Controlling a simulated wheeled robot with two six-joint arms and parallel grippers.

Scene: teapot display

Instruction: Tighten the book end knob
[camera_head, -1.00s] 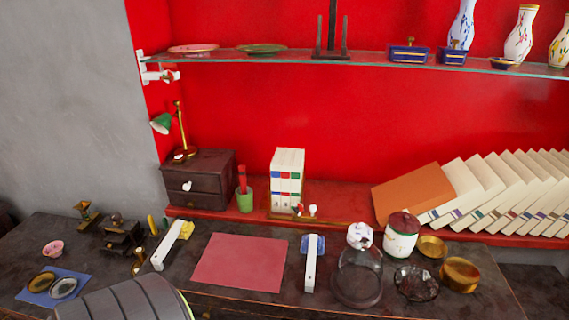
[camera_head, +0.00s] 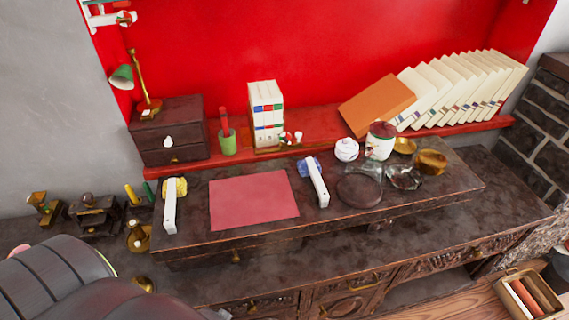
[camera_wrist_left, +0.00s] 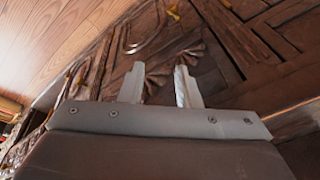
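Upright white books (camera_head: 266,115) with coloured label bands stand on the red shelf. They rest in a brown wooden book end (camera_head: 270,150). Small red and white knob-like parts (camera_head: 291,138) sit at its right side; they are too small to tell which is the knob or how tight it is. My left gripper (camera_wrist_left: 159,85) shows in the left wrist view, with its two fingers apart and nothing between them. Below it is dark carved wood. In the head view neither gripper shows; large dark parts, apparently mine, fill the bottom left.
A dark drawer box (camera_head: 170,140), green cup (camera_head: 228,142) and leaning books (camera_head: 455,90) share the red shelf (camera_head: 315,133). A pink mat (camera_head: 253,199), two white bar-shaped objects, a white jar (camera_head: 347,150) and a lidded canister (camera_head: 380,146) stand on the desk. The desk front is clear.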

